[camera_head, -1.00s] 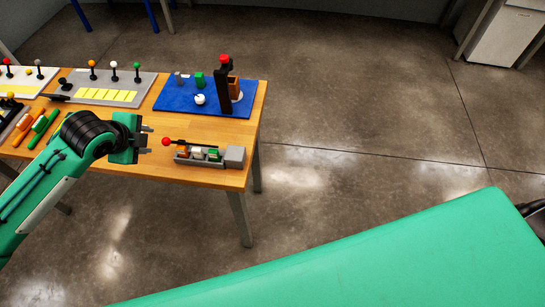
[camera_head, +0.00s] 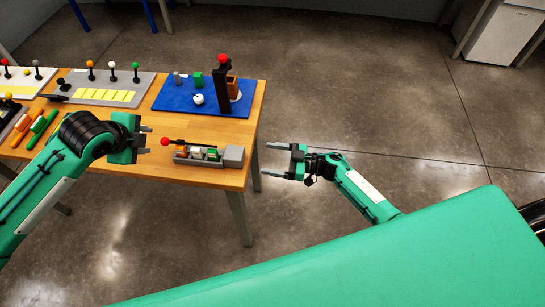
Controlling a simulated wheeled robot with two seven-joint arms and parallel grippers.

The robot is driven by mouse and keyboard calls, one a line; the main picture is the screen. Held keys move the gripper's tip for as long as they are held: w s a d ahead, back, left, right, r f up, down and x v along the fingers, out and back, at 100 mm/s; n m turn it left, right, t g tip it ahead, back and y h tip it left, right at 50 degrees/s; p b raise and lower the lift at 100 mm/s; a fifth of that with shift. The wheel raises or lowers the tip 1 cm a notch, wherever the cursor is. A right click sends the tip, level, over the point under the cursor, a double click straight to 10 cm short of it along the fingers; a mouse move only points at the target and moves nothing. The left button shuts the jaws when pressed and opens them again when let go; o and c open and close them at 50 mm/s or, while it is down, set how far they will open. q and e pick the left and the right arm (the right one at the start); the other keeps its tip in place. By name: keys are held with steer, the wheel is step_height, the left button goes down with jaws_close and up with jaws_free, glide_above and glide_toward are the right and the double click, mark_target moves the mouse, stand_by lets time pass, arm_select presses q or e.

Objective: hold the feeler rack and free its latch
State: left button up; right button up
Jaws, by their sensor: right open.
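The feeler rack (camera_head: 196,162) is a low grey tray near the front right of the wooden table, with orange, white and green pieces in it and a grey block (camera_head: 233,156) at its right end. A dark lever with a red ball (camera_head: 165,142), seemingly its latch, lies along its back left. My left gripper (camera_head: 146,140) is open and empty, just left of the red ball and apart from it. My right gripper (camera_head: 268,159) is open and empty, right of the table edge, its fingers pointing left towards the grey block with a gap between.
A blue board (camera_head: 174,103) with a black post (camera_head: 223,90) and small blocks stands behind the rack. A grey board (camera_head: 76,84) with several ball-topped levers is further left. Orange and green sticks (camera_head: 41,122) lie near my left arm.

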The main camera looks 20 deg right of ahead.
mark_target(225, 152)
steer(key=x, duration=1.4)
steer(key=shift+s+a+r, duration=0.15)
steer(key=shift+s+r, duration=0.05)
steer(key=shift+r, duration=0.1)
steer(key=shift+c, duration=0.4)
steer(key=c, duration=1.1)
